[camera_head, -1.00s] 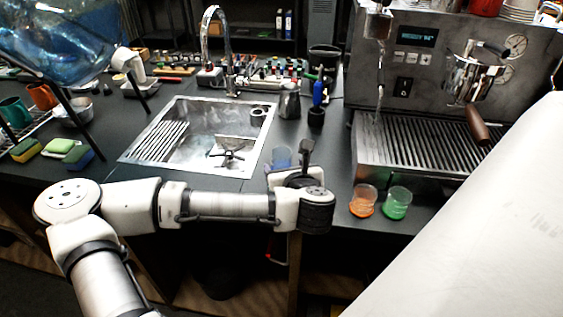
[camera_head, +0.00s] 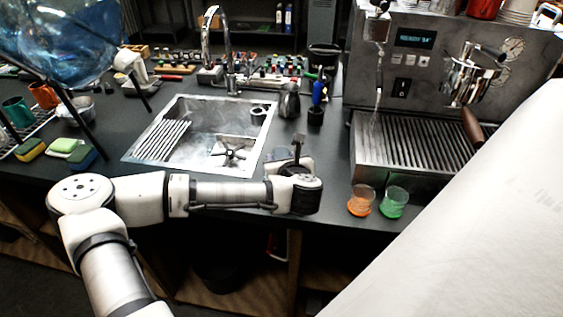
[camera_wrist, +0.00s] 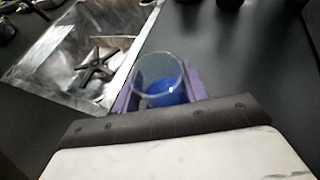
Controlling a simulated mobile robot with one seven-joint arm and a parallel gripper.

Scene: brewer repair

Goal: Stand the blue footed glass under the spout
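The blue footed glass, clear with a blue base, shows in the wrist view (camera_wrist: 160,88), upright between the two purple fingers of my gripper (camera_wrist: 160,98). The fingers lie close along both sides; whether they press on it is not clear. In the head view my gripper (camera_head: 285,160) is at the counter's front edge, right of the sink, and hides most of the glass. The spout (camera_head: 378,80) is on the steel coffee machine (camera_head: 420,75), above the slatted drip tray (camera_head: 425,145), to the right of my gripper. The space under the spout holds no glass.
An orange-based glass (camera_head: 361,201) and a green-based glass (camera_head: 394,203) stand before the drip tray, right of my gripper. The sink (camera_head: 190,165) is on the left. A pitcher (camera_head: 289,102) and a blue-handled tool (camera_head: 317,97) stand behind. A white surface (camera_head: 480,230) fills the lower right.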

